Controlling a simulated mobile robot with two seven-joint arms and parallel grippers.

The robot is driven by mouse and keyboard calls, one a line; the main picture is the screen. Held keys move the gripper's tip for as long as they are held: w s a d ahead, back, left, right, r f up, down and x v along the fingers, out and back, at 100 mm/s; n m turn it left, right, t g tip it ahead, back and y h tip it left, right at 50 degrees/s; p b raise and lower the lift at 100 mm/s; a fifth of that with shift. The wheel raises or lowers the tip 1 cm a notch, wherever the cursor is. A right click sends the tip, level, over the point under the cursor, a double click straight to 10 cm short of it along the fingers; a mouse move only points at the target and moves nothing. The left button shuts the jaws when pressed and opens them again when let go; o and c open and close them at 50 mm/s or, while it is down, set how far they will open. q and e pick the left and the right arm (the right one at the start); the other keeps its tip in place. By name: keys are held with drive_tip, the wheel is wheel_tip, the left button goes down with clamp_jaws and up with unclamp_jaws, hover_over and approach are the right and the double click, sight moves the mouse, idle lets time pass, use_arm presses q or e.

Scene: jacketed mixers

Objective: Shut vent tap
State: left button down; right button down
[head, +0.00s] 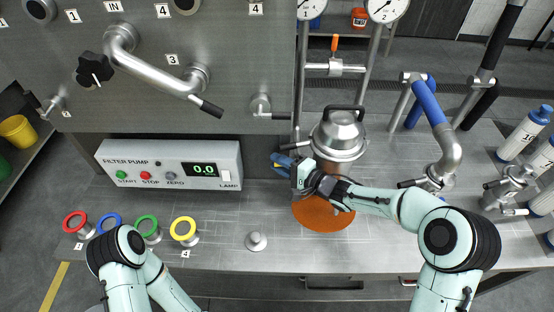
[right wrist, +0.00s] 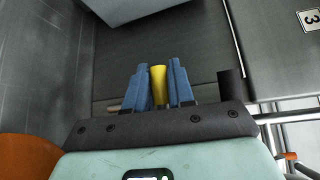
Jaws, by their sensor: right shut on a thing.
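My right gripper (head: 281,161) is beside the base of the lidded steel vessel (head: 340,135), left of it and in front of the panel. Its blue fingers are shut on a yellow handle (right wrist: 158,86), which stands between them in the right wrist view, where the gripper (right wrist: 159,84) also shows. I cannot tell for sure that this yellow handle is the vent tap. Its mounting is hidden by the fingers and the gripper body. My left arm shows at the lower left, but its gripper is not in view.
The filter pump box (head: 170,165) reads 0.0 and stands left of my right gripper. Coloured rings, red (head: 76,222), blue, green and yellow (head: 183,230), are along the bench's front. An orange disc (head: 323,213) lies below my right forearm. Pipes and a blue-sleeved tube (head: 428,102) stand at right.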

drive_tip(key=c, duration=1.1)
unclamp_jaws()
drive_tip(key=p+v, duration=0.1)
drive_tip(key=v, duration=1.2)
drive_tip(key=shift+s+d+r, duration=0.1)
drive_tip(key=shift+s+d, duration=0.05)
drive_tip(key=shift+s, duration=0.05)
